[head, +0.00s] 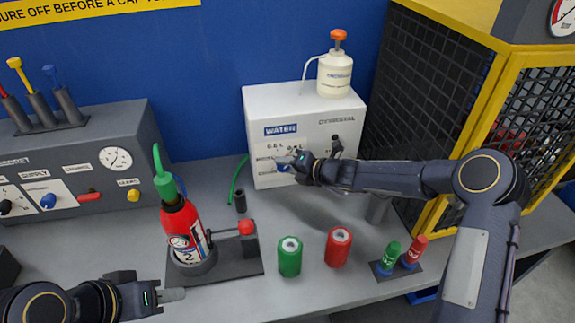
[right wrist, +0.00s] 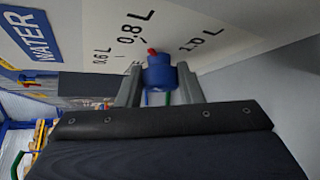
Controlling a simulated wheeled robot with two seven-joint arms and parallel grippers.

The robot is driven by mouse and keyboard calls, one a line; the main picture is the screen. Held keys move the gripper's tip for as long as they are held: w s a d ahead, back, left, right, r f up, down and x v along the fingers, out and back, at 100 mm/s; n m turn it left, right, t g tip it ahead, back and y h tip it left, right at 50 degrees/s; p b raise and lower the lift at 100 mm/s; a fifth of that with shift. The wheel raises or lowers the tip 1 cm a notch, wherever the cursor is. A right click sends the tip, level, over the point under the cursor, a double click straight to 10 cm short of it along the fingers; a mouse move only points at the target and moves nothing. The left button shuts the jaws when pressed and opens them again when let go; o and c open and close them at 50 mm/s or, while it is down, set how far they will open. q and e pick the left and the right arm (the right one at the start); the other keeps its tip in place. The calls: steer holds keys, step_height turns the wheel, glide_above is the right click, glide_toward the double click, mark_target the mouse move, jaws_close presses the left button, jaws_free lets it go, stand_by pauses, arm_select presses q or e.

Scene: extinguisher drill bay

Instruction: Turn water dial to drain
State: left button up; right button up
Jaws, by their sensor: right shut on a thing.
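The white water box (head: 260,110) stands against the blue wall, with a blue WATER label (head: 281,130) on its front. My right gripper (head: 284,160) is at the lower left of that front. In the right wrist view, its two fingers (right wrist: 160,90) are shut on the blue water dial (right wrist: 160,72), one on each side. The dial's red pointer (right wrist: 152,52) is near the 0.8 L mark (right wrist: 135,27); 0.6 L and 1.0 L lie on either side. I cannot make out a drain mark.
A red extinguisher (head: 181,225) with a green nozzle stands on a dark stand at left. Green (head: 290,258) and red (head: 338,247) cylinders stand in front. A white bottle (head: 335,75) is on the box. A yellow-framed mesh cage (head: 465,80) bounds the right.

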steer(key=shift+a+r+n+h+p, duration=0.15)
steer(key=shift+r+n+h+p, duration=0.2)
steer(key=shift+n+h+p, duration=0.6)
steer(key=shift+a+n+h+p, duration=0.15)
steer(key=shift+n+h+p, duration=0.4)
steer(key=shift+h+p, duration=0.9)
steer(key=shift+f, duration=0.1)
steer(key=o, duration=1)
steer(key=shift+c, duration=0.2)
steer(key=shift+s, duration=0.1)
steer(key=v, duration=0.7)
steer(key=shift+s+r, duration=0.2)
steer(key=shift+r, duration=0.2)
